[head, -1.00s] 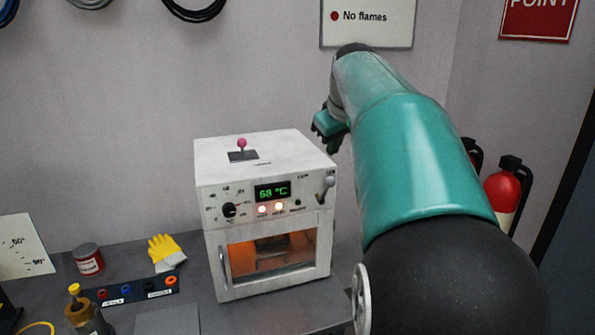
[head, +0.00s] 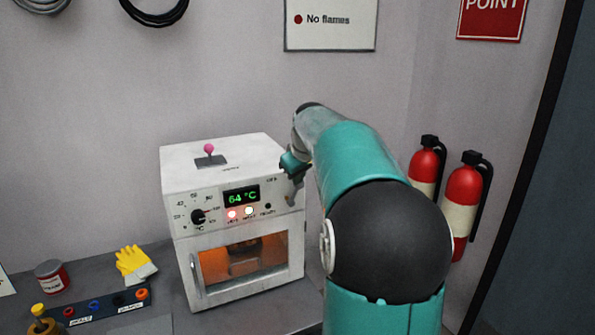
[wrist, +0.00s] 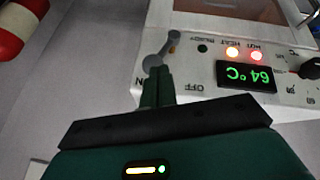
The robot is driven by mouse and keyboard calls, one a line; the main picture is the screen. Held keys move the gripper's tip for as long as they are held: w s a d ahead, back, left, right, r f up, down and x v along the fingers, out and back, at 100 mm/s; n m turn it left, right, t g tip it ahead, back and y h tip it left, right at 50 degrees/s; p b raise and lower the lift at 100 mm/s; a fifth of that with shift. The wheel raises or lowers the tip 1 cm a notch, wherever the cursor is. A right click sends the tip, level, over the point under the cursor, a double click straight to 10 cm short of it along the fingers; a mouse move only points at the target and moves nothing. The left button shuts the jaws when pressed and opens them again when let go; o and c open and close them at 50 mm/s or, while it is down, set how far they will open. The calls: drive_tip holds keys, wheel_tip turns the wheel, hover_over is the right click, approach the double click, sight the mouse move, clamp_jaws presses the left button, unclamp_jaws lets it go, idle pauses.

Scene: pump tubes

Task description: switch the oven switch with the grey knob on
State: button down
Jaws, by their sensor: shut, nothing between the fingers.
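The white oven (head: 180,215) stands on the bench in the head view, with a green display reading 64 °C. The grey-knobbed switch (wrist: 154,61) is on its front panel, at the panel's right end in the head view. In the head view my gripper (head: 292,170) partly covers the switch.
A pink-knobbed lever (head: 209,149) stands on the oven top. A black dial (head: 198,217) and two lit lamps (head: 240,212) are on the panel. Yellow gloves (head: 133,262) and a red can (head: 51,275) lie left. Fire extinguishers (head: 463,195) hang at the right.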

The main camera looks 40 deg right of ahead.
drive_tip(key=shift+d+f, duration=0.1)
drive_tip(key=shift+d, duration=0.05)
drive_tip(key=d, duration=0.1)
drive_tip(key=d+y, duration=0.1)
drive_tip(key=d+f+y, duration=0.1)
drive_tip(key=shift+s+m+t, duration=0.3)
drive_tip(key=shift+s+t, duration=0.1)
idle(0.5)
drive_tip(key=a+v, duration=0.2)
drive_tip(key=v, duration=1.1)
drive_tip(key=shift+r, duration=0.45)
drive_tip(key=shift+w, duration=0.1)
